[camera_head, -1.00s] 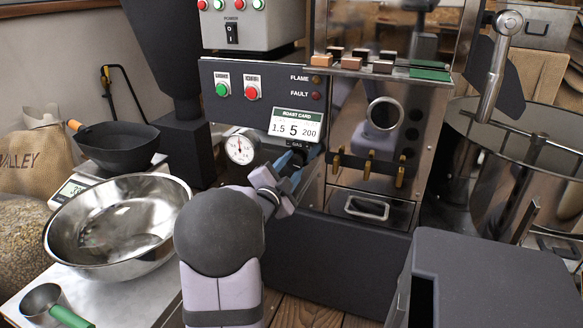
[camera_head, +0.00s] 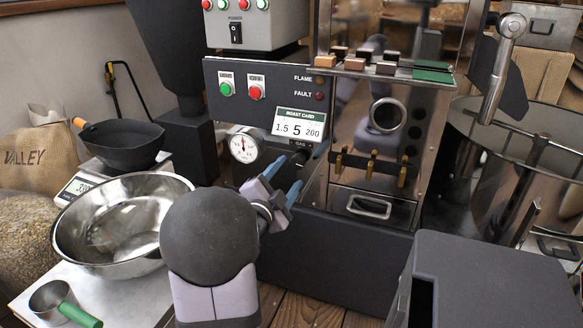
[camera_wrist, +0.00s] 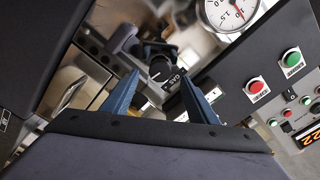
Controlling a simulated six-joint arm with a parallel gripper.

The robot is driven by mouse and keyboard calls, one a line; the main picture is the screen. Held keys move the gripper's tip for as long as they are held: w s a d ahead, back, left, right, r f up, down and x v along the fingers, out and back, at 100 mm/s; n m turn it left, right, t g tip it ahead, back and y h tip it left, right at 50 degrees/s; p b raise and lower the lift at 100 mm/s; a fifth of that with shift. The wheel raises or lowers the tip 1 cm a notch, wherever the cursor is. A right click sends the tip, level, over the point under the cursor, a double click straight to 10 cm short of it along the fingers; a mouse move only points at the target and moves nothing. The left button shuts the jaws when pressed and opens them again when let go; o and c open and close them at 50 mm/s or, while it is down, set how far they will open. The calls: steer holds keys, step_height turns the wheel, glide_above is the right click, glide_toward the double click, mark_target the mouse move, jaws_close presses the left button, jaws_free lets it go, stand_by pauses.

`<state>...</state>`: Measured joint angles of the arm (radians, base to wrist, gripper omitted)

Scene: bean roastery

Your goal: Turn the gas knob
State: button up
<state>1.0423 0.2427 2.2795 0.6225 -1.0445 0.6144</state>
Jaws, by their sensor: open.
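The gas knob (camera_wrist: 160,70) is black with a pale pointer line, beside a GAS label in the wrist view. In the head view the knob (camera_head: 302,155) is small and dark below the roast card, partly hidden by a blue finger. My gripper (camera_head: 283,178) is open, its two blue fingers spread and pointing towards the knob. In the wrist view the gripper (camera_wrist: 160,82) has a finger on either side of the knob in the picture. The fingers look short of it, and I see no contact. The pressure gauge (camera_head: 243,148) is white, left of the knob.
The roast card (camera_head: 298,124) is just above the knob. Brass levers (camera_head: 371,165) and the front of the roaster stand to the right. A steel bowl (camera_head: 120,255) and scoop (camera_head: 55,300) are at left. A dark box (camera_head: 490,285) is at lower right.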

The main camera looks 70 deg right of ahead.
steer(key=shift+a, duration=0.9)
steer(key=shift+r, duration=0.1)
